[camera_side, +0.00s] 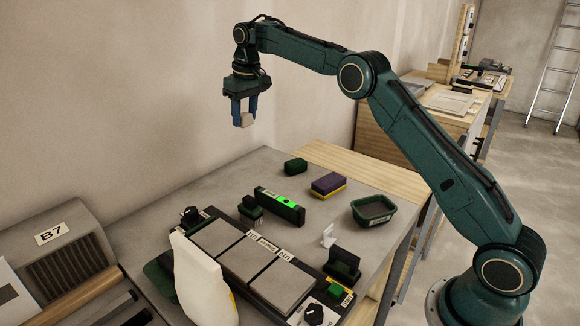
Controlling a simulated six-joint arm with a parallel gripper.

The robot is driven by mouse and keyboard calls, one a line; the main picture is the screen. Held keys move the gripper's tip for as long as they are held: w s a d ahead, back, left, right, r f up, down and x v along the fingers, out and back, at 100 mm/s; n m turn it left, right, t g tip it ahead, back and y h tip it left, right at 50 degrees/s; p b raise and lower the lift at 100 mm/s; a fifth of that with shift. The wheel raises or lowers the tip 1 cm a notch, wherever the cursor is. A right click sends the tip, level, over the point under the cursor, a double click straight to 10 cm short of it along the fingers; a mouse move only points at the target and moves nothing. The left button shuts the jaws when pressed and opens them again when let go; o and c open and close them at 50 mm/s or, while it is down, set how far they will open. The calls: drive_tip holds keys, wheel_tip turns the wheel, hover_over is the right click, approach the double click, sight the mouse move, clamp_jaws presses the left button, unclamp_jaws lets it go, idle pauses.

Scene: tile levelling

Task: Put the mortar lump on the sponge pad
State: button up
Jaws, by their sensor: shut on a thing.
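My gripper (245,109) is high above the back left of the bench, pointing down with its blue fingers shut on the mortar lump (244,119). The lump is a small pale beige piece, partly hidden by the fingers and well clear of the bench. The sponge pad (328,184) lies flat on the bench, below and to the right of my gripper. It has a purple top and a yellow lower layer, and its top is bare.
A dark green block (295,166) lies behind the pad, a green spirit level (280,205) to its left and a green tub (374,211) to its right. Grey tiles (248,258) in a dark frame, a white bottle (201,283) and a small white piece (328,236) stand nearer.

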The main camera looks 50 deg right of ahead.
drive_tip(key=s+d+r, duration=0.2)
drive_tip(key=s+d, duration=0.4)
drive_tip(key=s, duration=0.3)
drive_tip(key=s+d+r, duration=0.1)
drive_tip(key=s+d, duration=0.6)
drive_tip(key=s, duration=0.3)
drive_tip(key=shift+s+d+r+m, duration=0.2)
drive_tip(key=shift+s+r+m, duration=0.1)
drive_tip(key=shift+r+m, duration=0.1)
hover_over(329, 180)
drive_tip(key=f, duration=1.5)
drive_tip(key=shift+s+f, duration=0.2)
drive_tip(key=shift+f, duration=0.2)
drive_tip(key=shift+f, duration=0.1)
drive_tip(key=shift+f, duration=2.05)
drive_tip(key=shift+f, duration=0.1)
drive_tip(key=o, duration=1)
